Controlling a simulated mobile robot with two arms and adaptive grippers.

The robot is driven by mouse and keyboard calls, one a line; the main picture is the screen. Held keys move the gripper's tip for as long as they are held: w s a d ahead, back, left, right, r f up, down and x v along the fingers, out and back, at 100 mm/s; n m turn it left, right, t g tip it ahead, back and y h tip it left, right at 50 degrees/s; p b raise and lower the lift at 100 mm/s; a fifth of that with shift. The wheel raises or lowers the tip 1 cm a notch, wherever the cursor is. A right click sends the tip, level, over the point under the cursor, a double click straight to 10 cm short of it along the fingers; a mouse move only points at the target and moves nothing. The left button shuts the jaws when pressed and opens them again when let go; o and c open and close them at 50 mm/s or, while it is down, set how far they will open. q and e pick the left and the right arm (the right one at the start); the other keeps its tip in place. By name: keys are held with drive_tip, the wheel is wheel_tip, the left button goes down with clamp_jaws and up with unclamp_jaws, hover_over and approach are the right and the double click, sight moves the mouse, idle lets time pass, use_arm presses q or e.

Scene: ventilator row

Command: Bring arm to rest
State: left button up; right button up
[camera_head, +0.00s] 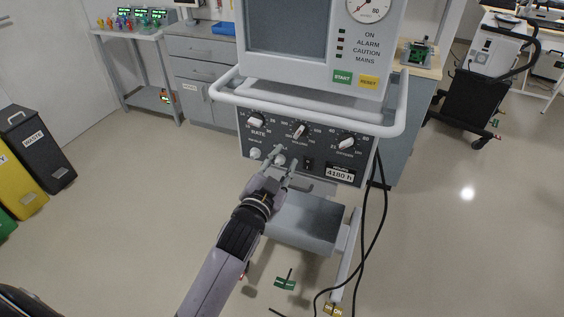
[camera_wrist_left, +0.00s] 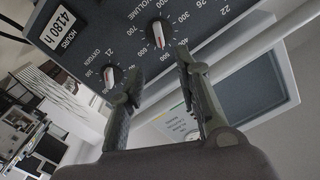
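My left arm reaches up from the bottom of the head view to the front of the ventilator (camera_head: 317,60). My left gripper (camera_head: 284,162) is in front of the lower part of its dark control panel (camera_head: 270,128). In the left wrist view the gripper's two fingers (camera_wrist_left: 160,78) stand apart with nothing between them. The volume knob (camera_wrist_left: 158,33) shows just beyond the fingertips, and the oxygen knob (camera_wrist_left: 109,77) is beside one finger. I cannot tell whether the fingers touch the panel. My right gripper is not in view.
A white rail (camera_head: 300,104) runs around the ventilator above the panel. A grey tray (camera_head: 300,222) is below, and black cables (camera_head: 379,215) hang at its right. Waste bins (camera_head: 36,150) stand at the left. A black cart (camera_head: 472,102) is at the right; the floor between is mostly clear.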

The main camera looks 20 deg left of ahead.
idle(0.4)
use_arm(q)
drive_tip(key=s+f+g, duration=0.3)
drive_tip(key=f+g, duration=0.2)
drive_tip(key=f, duration=1.9)
drive_tip(key=s+f+n+g, duration=0.1)
drive_tip(key=s+f+g, duration=0.1)
drive_tip(key=s+f, duration=0.45)
drive_tip(key=s+f+g, duration=0.2)
drive_tip(key=s+f, duration=0.2)
drive_tip(key=f, duration=0.6)
drive_tip(key=s+a+f+g, duration=0.1)
drive_tip(key=s+f, duration=0.5)
drive_tip(key=s, duration=0.6)
drive_tip(key=s+a+f+n+g, duration=0.1)
drive_tip(key=s+f+g, duration=0.3)
drive_tip(key=s+f, duration=0.3)
drive_tip(key=s+a+f+n+g, duration=0.1)
drive_tip(key=s+f, duration=0.6)
drive_tip(key=s, duration=0.9)
drive_tip(key=shift+s+a+g, duration=0.3)
drive_tip(key=shift+a+g, duration=0.15)
drive_tip(key=shift+g, duration=0.55)
